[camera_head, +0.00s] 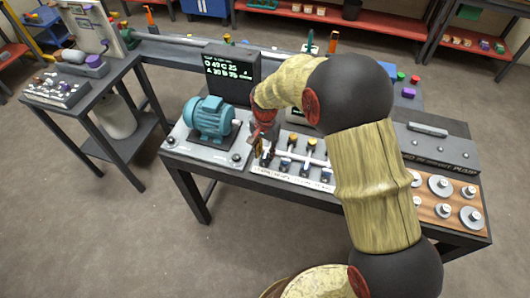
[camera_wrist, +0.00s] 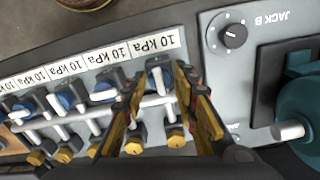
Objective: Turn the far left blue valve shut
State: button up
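A row of valves with blue bodies and white handles sits on the bench panel. The far left valve in the head view is mostly hidden by my gripper (camera_head: 261,142). In the wrist view, which is turned around, this end valve (camera_wrist: 159,78) is the rightmost, its white handle pointing up and down the picture. My gripper (camera_wrist: 162,74) is over it, its fingers apart on either side of the handle. Contact is not clear. The neighbouring valve (camera_wrist: 106,90) has its handle lying nearly sideways, and further blue valves (camera_wrist: 67,98) follow.
A teal motor (camera_head: 209,119) on a grey plate stands left of the valves, with a display (camera_head: 229,69) behind. A JACK B knob (camera_wrist: 233,36) is beside the end valve. Brass caps (camera_wrist: 176,137) and "10 kPa" labels (camera_wrist: 154,44) flank the row. Round metal parts (camera_head: 440,185) lie right.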

jog(key=c, duration=0.6)
grip_shut()
jog(key=shift+n, duration=0.3)
jog(key=n+p, duration=0.2)
jog(key=shift+n, duration=0.3)
jog(key=n+p, duration=0.1)
jog(key=n, duration=0.3)
jog(key=shift+n+p, duration=0.3)
jog(key=shift+p, duration=0.05)
jog(key=n+p, duration=0.1)
jog(key=n, duration=0.4)
jog(key=shift+p, duration=0.3)
jog(key=n+p, duration=0.1)
jog(key=n, duration=0.4)
